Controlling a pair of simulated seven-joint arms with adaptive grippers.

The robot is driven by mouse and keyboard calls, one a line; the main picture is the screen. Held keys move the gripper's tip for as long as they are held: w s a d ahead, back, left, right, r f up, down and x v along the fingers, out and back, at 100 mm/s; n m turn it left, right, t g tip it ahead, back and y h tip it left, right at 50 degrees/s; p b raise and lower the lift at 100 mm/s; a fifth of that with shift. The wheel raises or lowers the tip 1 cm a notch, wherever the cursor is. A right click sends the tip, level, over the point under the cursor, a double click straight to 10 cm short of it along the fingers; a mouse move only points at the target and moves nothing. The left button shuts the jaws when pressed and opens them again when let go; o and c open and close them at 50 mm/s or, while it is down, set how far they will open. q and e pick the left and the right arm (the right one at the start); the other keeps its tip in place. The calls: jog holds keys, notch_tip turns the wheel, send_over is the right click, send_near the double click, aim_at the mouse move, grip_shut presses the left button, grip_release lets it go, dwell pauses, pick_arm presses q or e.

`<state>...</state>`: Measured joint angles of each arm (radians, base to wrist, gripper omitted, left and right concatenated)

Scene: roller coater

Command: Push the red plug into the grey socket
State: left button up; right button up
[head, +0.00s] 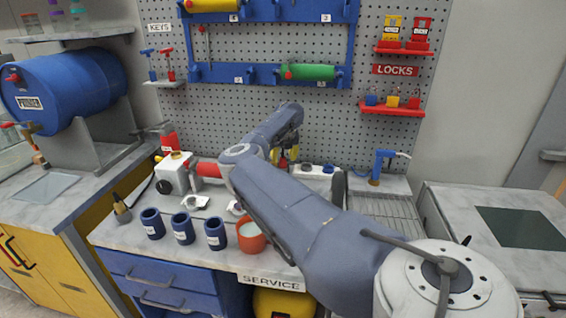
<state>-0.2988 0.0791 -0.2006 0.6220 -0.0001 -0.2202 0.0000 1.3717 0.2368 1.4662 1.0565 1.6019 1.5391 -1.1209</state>
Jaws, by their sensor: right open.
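A red cylindrical piece (208,170), which looks like the red plug, lies level at the back of the bench, just right of a white box (172,173). A small grey piece (193,180), possibly the grey socket, is at its left end. I cannot tell whether they are joined or only close together. My right arm crosses the bench from the lower right and hides much of this area. My right gripper (284,158) is open, down by the pegboard's foot, right of the red piece and mostly behind my own arm. My left gripper is out of view.
Several blue cups (183,228) and an orange-red cup (250,237) stand along the bench's front. A blue drum (66,88) lies on a stand at the left. A wire rack (385,215) is at the right. Coloured rollers and locks hang on the pegboard (375,60).

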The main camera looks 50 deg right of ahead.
jog(key=shift+w+d+f, duration=0.15)
jog(key=shift+w+f, duration=0.05)
jog(key=shift+f, duration=0.3)
grip_shut()
